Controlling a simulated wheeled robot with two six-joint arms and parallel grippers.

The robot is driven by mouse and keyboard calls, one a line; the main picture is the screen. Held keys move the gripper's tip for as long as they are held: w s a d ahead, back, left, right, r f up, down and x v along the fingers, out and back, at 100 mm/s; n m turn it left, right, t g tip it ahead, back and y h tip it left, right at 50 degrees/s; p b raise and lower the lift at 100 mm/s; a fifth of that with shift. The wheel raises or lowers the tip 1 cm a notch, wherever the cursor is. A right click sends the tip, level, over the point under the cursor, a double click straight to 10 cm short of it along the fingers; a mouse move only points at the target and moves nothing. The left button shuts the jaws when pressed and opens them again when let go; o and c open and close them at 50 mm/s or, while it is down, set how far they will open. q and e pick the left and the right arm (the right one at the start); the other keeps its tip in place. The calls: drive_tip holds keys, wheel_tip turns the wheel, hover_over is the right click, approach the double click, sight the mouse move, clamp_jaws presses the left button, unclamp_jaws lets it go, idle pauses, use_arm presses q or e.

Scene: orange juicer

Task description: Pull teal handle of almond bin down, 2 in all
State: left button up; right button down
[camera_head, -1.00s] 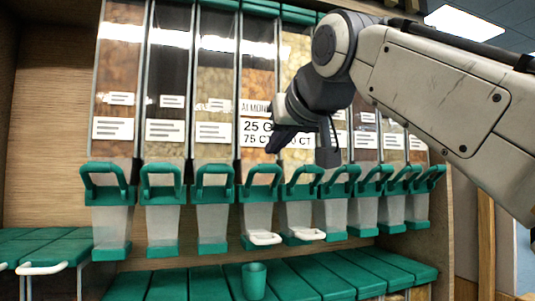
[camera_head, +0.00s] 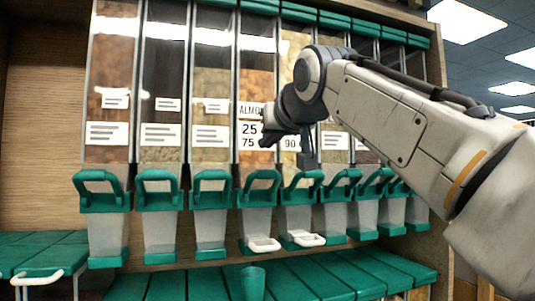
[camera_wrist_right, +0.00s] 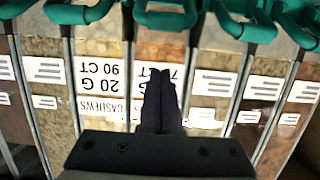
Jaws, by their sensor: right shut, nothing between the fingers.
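The almond bin (camera_head: 257,90) stands in a row of clear bins, its label partly covered by my right gripper. Its teal handle (camera_head: 259,188) is an upright loop above a translucent chute with a white ring at its foot. The handle also shows at the top of the upside-down right wrist view (camera_wrist_right: 165,15). My right gripper (camera_head: 306,160) is shut and empty, in front of the almond and cashew labels. In the wrist view its fingers (camera_wrist_right: 160,85) point towards the almond handle without touching it. My left gripper is not in view.
Similar bins with teal handles stand close on both sides; the cashew bin handle (camera_head: 302,187) is just right of the almond one. A teal cup (camera_head: 252,283) stands below the almond bin. Teal slatted shelves (camera_head: 320,275) run along the bottom.

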drive_tip(key=shift+p+x, duration=0.4)
drive_tip(key=shift+x, duration=0.7)
drive_tip(key=shift+s+d+f+b, duration=0.1)
drive_tip(key=shift+s+f+b, duration=0.1)
drive_tip(key=shift+f, duration=0.35)
drive_tip(key=shift+s+d+f+b, duration=0.1)
drive_tip(key=shift+s+f+b, duration=0.1)
drive_tip(key=shift+f, duration=0.3)
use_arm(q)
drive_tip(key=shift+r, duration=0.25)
use_arm(e)
drive_tip(key=shift+s+f, duration=0.35)
drive_tip(key=shift+f, duration=0.3)
